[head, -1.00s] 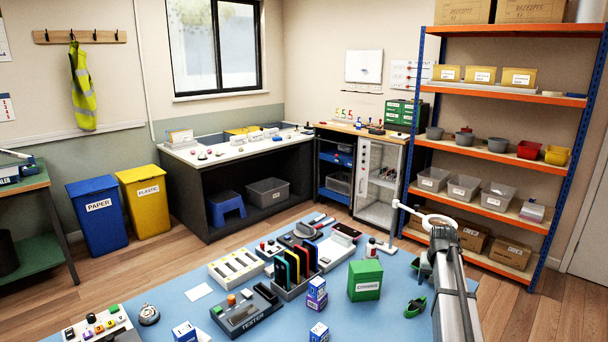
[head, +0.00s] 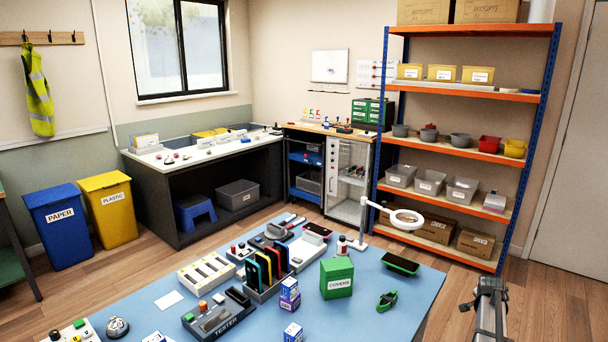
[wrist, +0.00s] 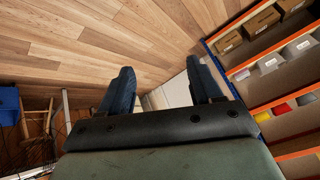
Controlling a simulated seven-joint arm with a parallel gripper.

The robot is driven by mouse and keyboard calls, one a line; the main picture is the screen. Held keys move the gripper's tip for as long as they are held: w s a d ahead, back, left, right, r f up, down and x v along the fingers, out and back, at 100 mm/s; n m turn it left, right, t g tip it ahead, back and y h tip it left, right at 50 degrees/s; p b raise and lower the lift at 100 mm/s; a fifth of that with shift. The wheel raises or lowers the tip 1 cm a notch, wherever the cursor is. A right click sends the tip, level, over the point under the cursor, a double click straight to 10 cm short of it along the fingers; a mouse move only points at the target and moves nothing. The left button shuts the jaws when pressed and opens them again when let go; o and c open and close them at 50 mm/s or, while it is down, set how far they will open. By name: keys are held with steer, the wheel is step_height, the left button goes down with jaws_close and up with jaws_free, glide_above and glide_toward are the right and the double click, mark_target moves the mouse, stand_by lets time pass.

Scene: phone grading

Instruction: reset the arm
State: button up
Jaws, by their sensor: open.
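My gripper (wrist: 160,90) shows in the wrist view with its two dark fingers spread wide and nothing between them. It points out over the room, with wooden floor and shelving beyond. In the head view, part of my arm (head: 490,305) stands at the lower right, beside the blue table (head: 425,290); the gripper's fingers cannot be made out there. A phone (head: 401,263) lies on a green base near the table's right edge, apart from my arm. A green clip-like tool (head: 387,300) lies in front of it.
A green covers box (head: 337,278), a white ring lamp (head: 406,219), a phone rack (head: 268,290) and a tester (head: 217,318) stand on the table. The orange-and-blue shelving (head: 470,92) rises behind. Wooden floor (head: 540,310) is clear at right.

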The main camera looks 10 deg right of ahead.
steer(key=s+a+f+n+g+y, duration=0.2)
steer(key=s+a+f+n+g, duration=0.15)
steer(key=a+f, duration=1.7)
steer(key=s+a+f+n+g, duration=0.2)
steer(key=s+a+f+n, duration=0.3)
steer(key=s+a+f, duration=1.15)
steer(key=s+a+r+n+g+y, duration=0.1)
steer(key=s+a+n+g, duration=0.1)
steer(key=s+a, duration=0.6)
steer(key=s+a+r+n+g+y, duration=0.2)
steer(key=s+a, duration=0.6)
steer(key=s, duration=0.9)
steer(key=n+g, duration=0.1)
steer(key=n, duration=0.1)
steer(key=shift+a+r+n, duration=0.15)
steer(key=shift+r+n, duration=0.05)
steer(key=shift+n, duration=0.15)
steer(key=shift+g, duration=0.25)
